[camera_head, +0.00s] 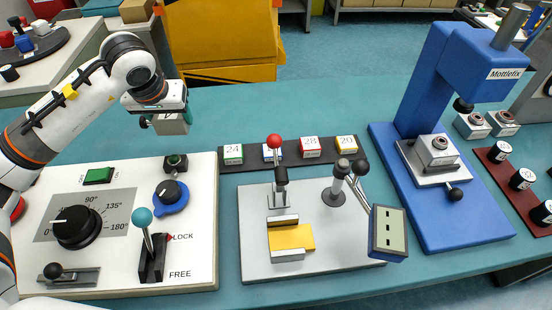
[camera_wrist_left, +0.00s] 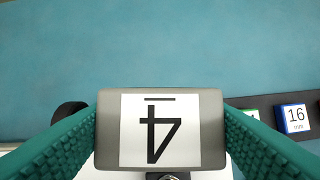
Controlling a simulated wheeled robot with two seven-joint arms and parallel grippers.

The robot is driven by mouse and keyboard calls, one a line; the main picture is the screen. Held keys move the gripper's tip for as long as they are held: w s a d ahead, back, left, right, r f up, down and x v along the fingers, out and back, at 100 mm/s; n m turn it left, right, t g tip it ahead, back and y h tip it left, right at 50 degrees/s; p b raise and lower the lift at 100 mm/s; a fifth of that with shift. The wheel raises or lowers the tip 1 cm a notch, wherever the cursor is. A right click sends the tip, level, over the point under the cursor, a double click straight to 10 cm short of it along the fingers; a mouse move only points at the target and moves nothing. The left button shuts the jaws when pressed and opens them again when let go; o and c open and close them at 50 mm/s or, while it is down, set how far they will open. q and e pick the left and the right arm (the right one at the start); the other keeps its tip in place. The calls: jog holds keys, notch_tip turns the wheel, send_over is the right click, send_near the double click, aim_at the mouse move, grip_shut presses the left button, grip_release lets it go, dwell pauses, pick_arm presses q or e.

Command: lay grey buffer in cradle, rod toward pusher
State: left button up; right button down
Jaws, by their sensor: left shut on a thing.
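My left gripper (camera_head: 160,118) is raised above the back edge of the white control panel, shut on the grey buffer (camera_head: 174,124). In the left wrist view the grey buffer (camera_wrist_left: 212,130) lies between the green ribbed fingers, with a white label marked 4. A small metal part shows at its lower edge, partly cut off; I cannot tell whether it is the rod. On the grey plate (camera_head: 258,258) a block with a yellow face (camera_head: 292,237) sits between grey rails, seemingly the cradle. A red-knobbed lever (camera_head: 274,143) stands behind it, perhaps the pusher. My right gripper is out of view.
Behind the plate a dark strip (camera_head: 240,168) holds several numbered blocks. A blue press (camera_head: 420,130) stands farther right. The white panel (camera_head: 140,270) carries knobs and a teal-knobbed lever (camera_head: 142,218).

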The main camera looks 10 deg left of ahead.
pick_arm(q)
jog(key=a+r+n+b, duration=0.1)
jog(key=a, duration=0.5)
jog(key=f, duration=0.9)
jog(key=shift+w+f, duration=0.4)
jog(key=shift+f, duration=0.25)
jog(key=o, duration=1.3)
jog(key=shift+r, duration=0.1)
